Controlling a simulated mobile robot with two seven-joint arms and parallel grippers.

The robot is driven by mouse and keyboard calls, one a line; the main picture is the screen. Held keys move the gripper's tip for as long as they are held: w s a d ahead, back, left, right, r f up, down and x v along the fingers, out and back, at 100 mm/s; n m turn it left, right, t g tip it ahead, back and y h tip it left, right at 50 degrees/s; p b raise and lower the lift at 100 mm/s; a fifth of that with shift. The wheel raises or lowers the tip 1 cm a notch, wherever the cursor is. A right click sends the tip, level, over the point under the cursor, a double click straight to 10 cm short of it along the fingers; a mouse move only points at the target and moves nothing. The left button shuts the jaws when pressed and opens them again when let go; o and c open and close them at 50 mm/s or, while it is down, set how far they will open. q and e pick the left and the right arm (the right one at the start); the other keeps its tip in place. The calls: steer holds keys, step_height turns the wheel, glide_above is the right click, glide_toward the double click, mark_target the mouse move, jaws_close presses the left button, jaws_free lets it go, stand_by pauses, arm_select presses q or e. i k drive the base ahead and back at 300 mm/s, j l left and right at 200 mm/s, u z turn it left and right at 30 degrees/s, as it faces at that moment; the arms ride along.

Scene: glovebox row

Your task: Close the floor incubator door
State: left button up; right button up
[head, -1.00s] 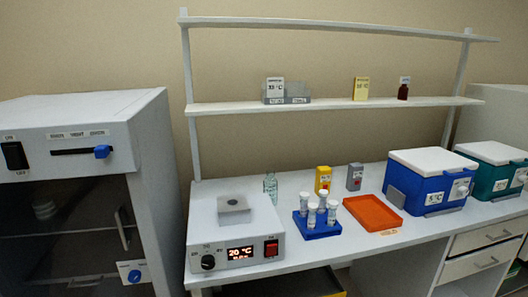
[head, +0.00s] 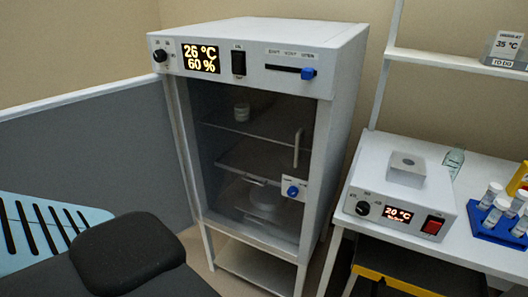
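The floor incubator (head: 270,40) is a white cabinet on legs, left of the bench. Its display reads 26 °C and 60 %. Its dark see-through door (head: 225,150) lies close to the front frame; I cannot tell whether a small gap is left. A pale upright handle (head: 297,148) is near the door's right side. Below it is a white plate with a blue knob (head: 292,190). Shelves, a small white stack and a round pale item show through the door. Neither of my grippers is in view.
A bench at right holds a box with a 20 °C display (head: 397,212), a glass bottle (head: 453,160) and a blue rack (head: 495,225) of tubes. A grey partition (head: 90,160) stands at left. A black padded object (head: 125,250) and a light-blue slotted panel (head: 45,235) fill the lower left.

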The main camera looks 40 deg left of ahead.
mark_target(114, 147)
steer(key=k+j+u, duration=0.1)
steer(key=k+j, duration=0.25)
steer(key=j, duration=0.3)
steer(key=k+j+u, duration=0.15)
steer(key=j, duration=0.15)
steer(key=k+j, duration=0.2)
steer(key=j, duration=0.15)
steer(key=k+j+u, duration=0.15)
steer(key=j, duration=0.2)
steer(key=k+j, duration=0.1)
steer(key=j, duration=0.25)
steer(key=k+j+u, duration=0.15)
steer(key=j, duration=0.2)
steer(key=k+j, duration=0.1)
steer(key=j, duration=0.3)
steer(key=l+u, duration=0.05)
